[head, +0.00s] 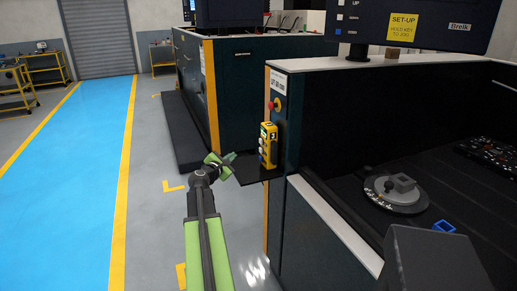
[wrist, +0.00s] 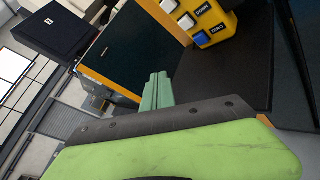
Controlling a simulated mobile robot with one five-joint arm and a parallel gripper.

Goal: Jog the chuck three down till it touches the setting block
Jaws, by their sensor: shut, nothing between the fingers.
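A yellow pendant (head: 268,145) marked 3 stands upright on a small black shelf at the machine's left front corner. In the wrist view the pendant (wrist: 230,14) appears tilted, with a white button (wrist: 186,22) labelled DOWN and a blue button (wrist: 201,40) labelled ZERO. My gripper (head: 230,157) is left of the pendant, near the shelf's outer edge. Its green fingers (wrist: 157,88) are together, empty and apart from the buttons. A grey block (head: 403,184) sits on a round plate in the machine; whether it is the setting block I cannot tell. I cannot make out the chuck.
The black shelf (head: 255,170) lies under the pendant. A red stop button (head: 271,106) is on the panel above. A blue U-shaped piece (head: 443,227) and a dark grey box (head: 430,262) are at lower right. Open floor (head: 85,190) lies to the left.

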